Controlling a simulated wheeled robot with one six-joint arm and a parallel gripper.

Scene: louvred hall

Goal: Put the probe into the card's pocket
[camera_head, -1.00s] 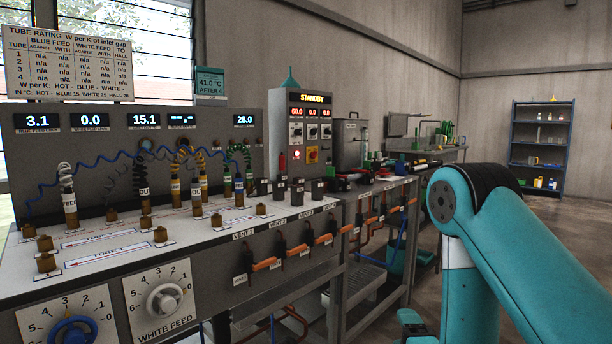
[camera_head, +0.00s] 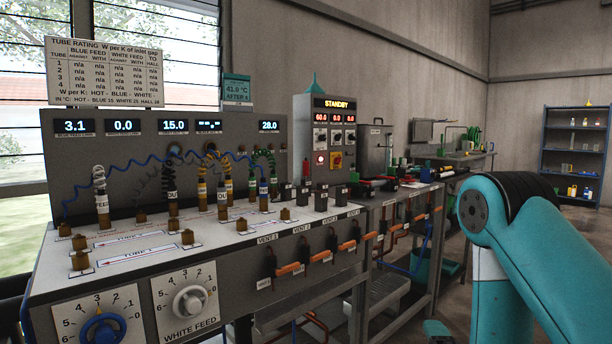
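Several banded plugs with coiled leads stand upright on the white bench top. I cannot tell which of these, if any, is the probe.
The bench (camera_head: 140,264) has brass fittings, vent levers along its front and two dials, including the white feed dial (camera_head: 189,302). A rating board (camera_head: 103,71) stands at the back left. A blue shelf (camera_head: 575,150) stands far right, with open floor before it.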

